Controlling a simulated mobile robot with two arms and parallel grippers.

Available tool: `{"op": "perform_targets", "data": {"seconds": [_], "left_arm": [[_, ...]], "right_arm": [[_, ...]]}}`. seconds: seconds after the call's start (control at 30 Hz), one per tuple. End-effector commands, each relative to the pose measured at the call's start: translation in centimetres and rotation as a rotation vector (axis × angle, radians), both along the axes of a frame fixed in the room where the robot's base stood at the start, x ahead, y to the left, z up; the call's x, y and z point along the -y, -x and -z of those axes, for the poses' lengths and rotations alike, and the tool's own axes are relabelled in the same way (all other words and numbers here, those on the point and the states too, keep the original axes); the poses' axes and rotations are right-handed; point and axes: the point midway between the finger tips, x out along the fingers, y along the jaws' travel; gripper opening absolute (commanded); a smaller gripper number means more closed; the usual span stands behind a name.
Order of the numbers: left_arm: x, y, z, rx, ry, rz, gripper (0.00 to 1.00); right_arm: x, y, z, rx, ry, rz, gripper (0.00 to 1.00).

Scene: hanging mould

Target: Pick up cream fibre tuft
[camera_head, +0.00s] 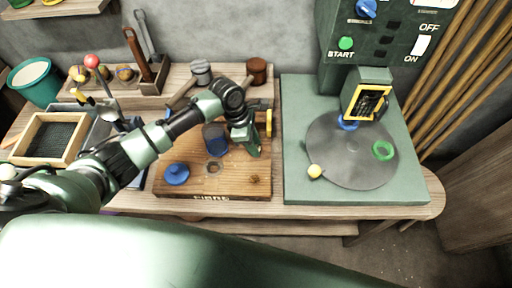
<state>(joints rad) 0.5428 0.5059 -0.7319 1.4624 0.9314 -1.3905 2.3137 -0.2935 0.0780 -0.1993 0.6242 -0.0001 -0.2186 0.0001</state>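I cannot make out a clearly cream fibre tuft. A small brownish tuft-like thing (254,178) lies on the right front part of the wooden board (228,184), too small to identify surely. My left gripper (260,138) hangs over the back right part of the board, pointing down, behind and above that small thing and apart from it. Its green fingers appear spread with a gap, and I see nothing between them. My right gripper is not in view.
A dark blue cylinder (215,139) stands on the board left of my gripper, and a blue knobbed piece (176,174) lies at the left. A grey disc (340,160) on a green machine at the right carries a yellow ball (315,171) and a green ring (383,151).

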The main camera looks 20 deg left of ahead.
Motion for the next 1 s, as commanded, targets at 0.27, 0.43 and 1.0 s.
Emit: {"op": "perform_targets", "data": {"seconds": [0.27, 0.43, 1.0], "left_arm": [[0.0, 0.0, 0.0, 0.0, 0.0, 0.0, 0.0], [0.0, 0.0, 0.0, 0.0, 0.0, 0.0, 0.0], [0.1, -0.2, -8.6, 0.006, 0.003, 0.001, 0.0]], "right_arm": [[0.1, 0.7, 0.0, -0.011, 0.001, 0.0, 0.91], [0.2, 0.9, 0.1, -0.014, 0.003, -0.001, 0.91], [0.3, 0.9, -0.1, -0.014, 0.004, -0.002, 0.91]]}}
